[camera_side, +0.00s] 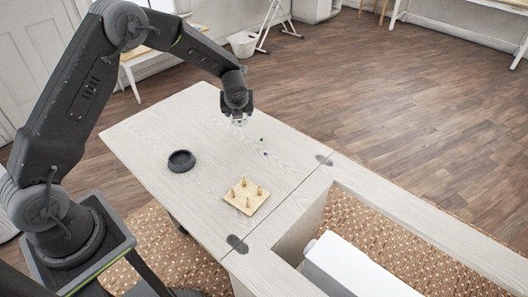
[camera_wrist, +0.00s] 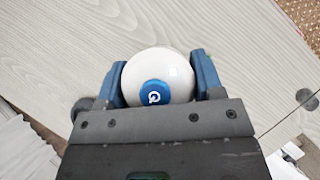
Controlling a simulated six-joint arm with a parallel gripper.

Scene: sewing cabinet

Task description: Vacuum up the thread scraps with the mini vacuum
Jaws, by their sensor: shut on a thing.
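The mini vacuum (camera_wrist: 158,82) is a white round body with a blue button on top. My gripper (camera_wrist: 160,75) is shut on it, a finger on each side. In the side view my gripper (camera_side: 238,108) holds the vacuum (camera_side: 238,120) low over the far part of the table leaf; whether it touches the surface I cannot tell. Small dark thread scraps (camera_side: 264,153) lie on the leaf just right of the vacuum. Any scraps under the vacuum are hidden.
A black round holder (camera_side: 181,161) stands on the leaf at left. A wooden board with several upright pegs (camera_side: 246,196) sits nearer the front. Dark hinges (camera_side: 237,243) join the leaf to the cabinet, whose open well holds a white machine (camera_side: 350,268). The leaf's front left is clear.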

